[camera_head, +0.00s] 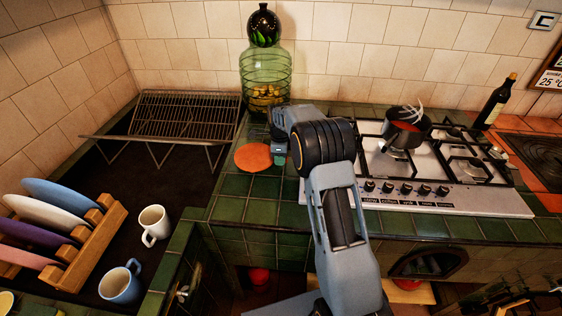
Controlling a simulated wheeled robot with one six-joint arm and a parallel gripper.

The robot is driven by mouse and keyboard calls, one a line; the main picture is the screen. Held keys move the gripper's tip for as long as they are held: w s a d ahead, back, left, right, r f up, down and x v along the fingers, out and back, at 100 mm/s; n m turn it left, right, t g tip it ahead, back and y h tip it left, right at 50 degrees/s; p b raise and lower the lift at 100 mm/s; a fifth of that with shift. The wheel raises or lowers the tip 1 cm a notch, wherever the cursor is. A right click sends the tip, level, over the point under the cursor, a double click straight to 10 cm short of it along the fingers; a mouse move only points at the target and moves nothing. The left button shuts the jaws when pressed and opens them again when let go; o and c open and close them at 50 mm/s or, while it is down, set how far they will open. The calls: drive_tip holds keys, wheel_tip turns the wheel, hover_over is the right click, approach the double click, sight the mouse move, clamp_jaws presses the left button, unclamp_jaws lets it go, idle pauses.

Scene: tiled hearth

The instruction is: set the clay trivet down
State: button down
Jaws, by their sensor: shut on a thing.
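The clay trivet (251,158) is a flat, round orange disc over the green tiled counter, left of the stove. My gripper (276,154) is at the trivet's right edge and is shut on it. The trivet looks about level. I cannot tell whether it rests on the tiles or hangs just above them. My own arm covers the counter right of the gripper, and the fingertips are small and partly hidden.
A green glass jar (264,78) stands behind the trivet. The gas stove (440,190), with a pot (404,130) on it, is to the right. A wire rack (183,118), mugs (153,224) and a plate holder (92,248) are to the left. Green tiles (232,208) in front are clear.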

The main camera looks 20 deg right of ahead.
drive_tip(key=shift+f, duration=1)
drive_tip(key=shift+f, duration=0.1)
drive_tip(key=c, duration=0.9)
unclamp_jaws()
wheel_tip(320, 180, up, 12)
drive_tip(key=shift+s+f, duration=0.1)
drive_tip(key=shift+s, duration=0.05)
drive_tip(key=s+a+r+n+t, duration=0.1)
drive_tip(key=s+a+r+n, duration=0.15)
drive_tip(key=s+n, duration=0.65)
drive_tip(key=s+a+r+n+t, duration=0.1)
drive_tip(key=s+r+n, duration=0.4)
drive_tip(key=s, duration=0.7)
drive_tip(key=s+f+n, duration=0.1)
drive_tip(key=s+n, duration=0.2)
drive_tip(key=s+f+n+t, duration=0.1)
drive_tip(key=s+f+n, duration=0.1)
drive_tip(key=s, duration=0.1)
drive_tip(key=s+f+n, duration=0.2)
drive_tip(key=s+n, duration=0.1)
drive_tip(key=shift+s+n, duration=0.2)
drive_tip(key=shift+n, duration=0.1)
